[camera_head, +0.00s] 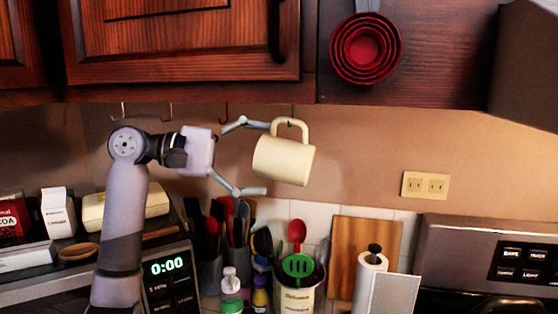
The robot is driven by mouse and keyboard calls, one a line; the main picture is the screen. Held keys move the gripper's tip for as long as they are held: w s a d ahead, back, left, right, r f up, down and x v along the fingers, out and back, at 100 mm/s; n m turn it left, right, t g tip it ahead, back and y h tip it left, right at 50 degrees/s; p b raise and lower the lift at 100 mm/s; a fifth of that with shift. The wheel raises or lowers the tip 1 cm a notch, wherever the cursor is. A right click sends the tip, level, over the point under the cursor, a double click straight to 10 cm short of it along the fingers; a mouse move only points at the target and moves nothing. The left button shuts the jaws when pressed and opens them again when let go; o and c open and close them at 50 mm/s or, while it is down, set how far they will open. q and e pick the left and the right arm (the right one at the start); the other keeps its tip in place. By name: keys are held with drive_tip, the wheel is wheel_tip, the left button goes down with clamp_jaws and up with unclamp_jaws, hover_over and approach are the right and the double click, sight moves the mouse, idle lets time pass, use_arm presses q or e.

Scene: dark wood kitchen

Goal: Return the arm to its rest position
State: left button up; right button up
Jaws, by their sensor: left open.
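My left gripper (262,157) reaches in from the left, below the wall cabinet. Its two fingers are spread wide and open. A cream mug (284,159) is at the fingertips, tilted, with its handle up at a hook under the cabinet. The upper fingertip overlaps the mug's handle side in the picture, and the lower fingertip is below the mug's left side. I cannot tell whether either finger touches the mug. My left arm (123,220) rises from the bottom left. My right gripper is not in view.
The wooden cabinet (180,45) is close above the gripper, with empty hooks (168,112) under it. Red measuring cups (365,48) hang at the right. Below are a microwave (170,275), a utensil crock (297,298), a cutting board (365,245) and a stove (480,255). Wall space right of the mug is clear.

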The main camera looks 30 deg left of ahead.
use_arm(q)
drive_tip(key=shift+v, duration=1.15)
drive_tip(key=shift+a, duration=0.1)
